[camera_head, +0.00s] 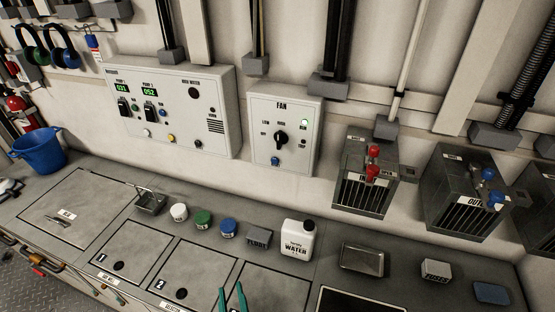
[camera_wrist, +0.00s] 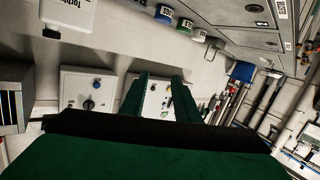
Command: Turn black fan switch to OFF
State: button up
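The black fan switch (camera_head: 281,139) is a rotary knob on the white FAN box (camera_head: 308,128) on the wall. LOW and HIGH are marked above it and OFF to its left. The knob looks roughly upright; its exact setting is too small to tell. My gripper (camera_head: 232,292) is at the bottom of the head view, over the bench and well apart from the switch. Its two green fingers are spread and empty. In the wrist view the switch (camera_wrist: 90,104) lies left of my gripper (camera_wrist: 160,82).
A blue button (camera_head: 275,161) sits below the switch. The pump panel (camera_head: 180,125) is at its left and a grey unit with red valves (camera_head: 366,185) at its right. A white water bottle (camera_head: 298,240) and several small jars stand on the bench below.

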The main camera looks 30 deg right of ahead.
jog(key=w+d+r+m+h, duration=0.3)
jog(key=w+d+r+h, duration=0.2)
jog(key=w+d+r, duration=0.6)
jog(key=m+g+h, duration=0.4)
jog(key=m+h, duration=0.1)
jog(key=m, duration=0.1)
send_near(278, 139)
jog(key=shift+n, duration=0.3)
jog(key=x, duration=0.9)
jog(key=shift+s+r, duration=0.1)
grip_shut()
jog(key=shift+a, duration=0.1)
